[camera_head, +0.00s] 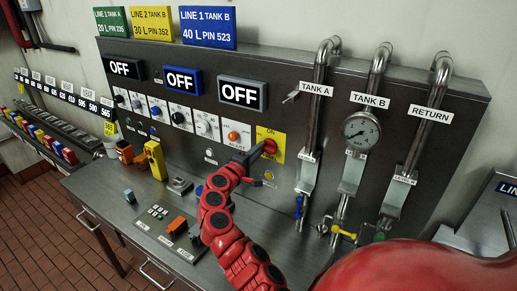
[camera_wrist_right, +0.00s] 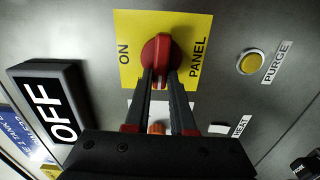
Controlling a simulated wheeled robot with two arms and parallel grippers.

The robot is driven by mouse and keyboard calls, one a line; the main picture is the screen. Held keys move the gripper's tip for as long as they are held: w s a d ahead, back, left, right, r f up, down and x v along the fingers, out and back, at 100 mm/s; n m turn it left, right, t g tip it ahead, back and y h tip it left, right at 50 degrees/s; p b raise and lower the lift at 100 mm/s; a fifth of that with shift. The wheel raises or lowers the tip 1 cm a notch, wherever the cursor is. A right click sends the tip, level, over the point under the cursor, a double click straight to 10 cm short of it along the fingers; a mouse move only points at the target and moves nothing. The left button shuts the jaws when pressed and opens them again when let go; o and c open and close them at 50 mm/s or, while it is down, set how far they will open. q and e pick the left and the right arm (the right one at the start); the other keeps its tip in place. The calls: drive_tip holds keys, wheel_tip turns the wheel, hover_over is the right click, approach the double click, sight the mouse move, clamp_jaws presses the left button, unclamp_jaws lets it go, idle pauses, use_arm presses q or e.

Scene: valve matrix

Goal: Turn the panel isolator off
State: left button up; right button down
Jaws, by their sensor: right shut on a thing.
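The panel isolator is a red rotary knob (camera_head: 270,146) on a yellow plate (camera_head: 278,138) at the right end of the knob row in the head view. In the right wrist view the knob (camera_wrist_right: 158,58) sits between the labels ON and PANEL, its grip bar running up and down in the picture. My right gripper (camera_head: 262,150) is shut on the knob. In the wrist view its two dark fingers (camera_wrist_right: 160,80) lie on either side of the bar and hide part of it. My left gripper is not in view.
Pipes labelled TANK A (camera_head: 316,88), TANK B (camera_head: 370,98) and RETURN (camera_head: 432,114) rise right of the knob. Below it is a yellow PURGE button (camera_wrist_right: 251,62). Three displays read OFF, including the rightmost one (camera_head: 242,93). A steel bench (camera_head: 100,190) lies below.

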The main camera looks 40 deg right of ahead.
drive_tip(key=shift+f+n, duration=0.2)
drive_tip(key=shift+n, duration=0.1)
idle(0.4)
drive_tip(key=c, duration=0.8)
unclamp_jaws()
drive_tip(key=shift+o, duration=0.2)
drive_tip(key=shift+r, duration=0.1)
drive_tip(key=shift+a, duration=0.1)
drive_tip(key=b+v, duration=0.5)
drive_tip(key=v, duration=1.2)
drive_tip(key=shift+a, duration=0.25)
